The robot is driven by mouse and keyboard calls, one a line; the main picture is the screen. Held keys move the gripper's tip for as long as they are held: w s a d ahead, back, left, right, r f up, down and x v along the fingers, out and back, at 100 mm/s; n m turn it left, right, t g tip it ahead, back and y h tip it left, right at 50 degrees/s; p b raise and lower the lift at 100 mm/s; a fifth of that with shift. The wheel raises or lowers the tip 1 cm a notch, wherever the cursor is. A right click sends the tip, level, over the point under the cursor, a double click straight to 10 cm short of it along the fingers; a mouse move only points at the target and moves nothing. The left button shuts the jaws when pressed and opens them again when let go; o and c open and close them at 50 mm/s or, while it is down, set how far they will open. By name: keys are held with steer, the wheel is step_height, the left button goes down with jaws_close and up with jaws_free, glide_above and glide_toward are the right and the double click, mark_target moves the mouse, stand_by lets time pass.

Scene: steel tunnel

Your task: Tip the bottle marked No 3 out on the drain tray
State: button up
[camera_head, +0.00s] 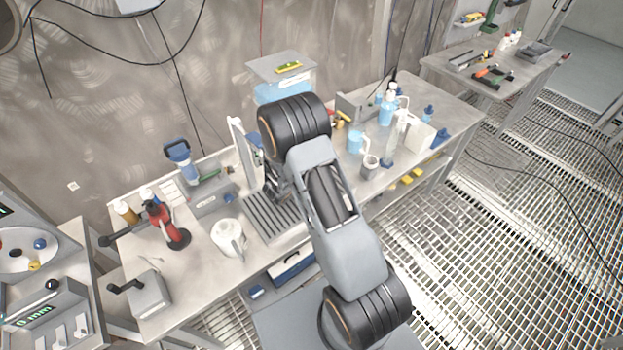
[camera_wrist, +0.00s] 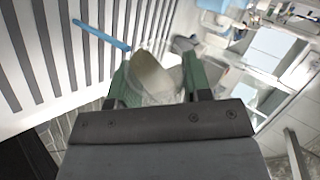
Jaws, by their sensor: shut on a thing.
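My gripper (camera_wrist: 155,84) shows in the wrist view, its two green fingers shut on a pale, partly see-through bottle (camera_wrist: 158,72). The bottle looks tilted; no No 3 mark is readable on it. The slatted drain tray (camera_wrist: 50,50) fills the upper left of the wrist view, close beside the bottle. In the head view the drain tray (camera_head: 268,214) lies on the bench at the middle, partly covered by my arm. My gripper and the held bottle are mostly hidden behind the arm there. I cannot see whether anything flows out.
A white jug (camera_head: 228,238) and a red tool (camera_head: 160,222) stand left of the tray. A grey mug (camera_head: 370,167), a light-blue beaker (camera_head: 355,142) and several bottles stand to the right. A blue strip (camera_wrist: 101,35) crosses the slats in the wrist view.

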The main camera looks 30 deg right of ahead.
stand_by(0.4)
steer(key=shift+w+a+f+n+g+h, duration=0.2)
steer(key=shift+w+f+n+g+h, duration=0.05)
steer(key=shift+n+g+h, duration=0.4)
steer(key=shift+g+h, duration=0.25)
stand_by(1.4)
steer(key=shift+s+d+m+t+y+b, duration=0.2)
steer(key=shift+m+t+y+b, duration=0.25)
steer(key=shift+b, duration=0.6)
steer(key=shift+r+t+y+b, duration=0.15)
steer(key=shift+t+y+b, duration=0.1)
steer(key=shift+y+b, duration=0.1)
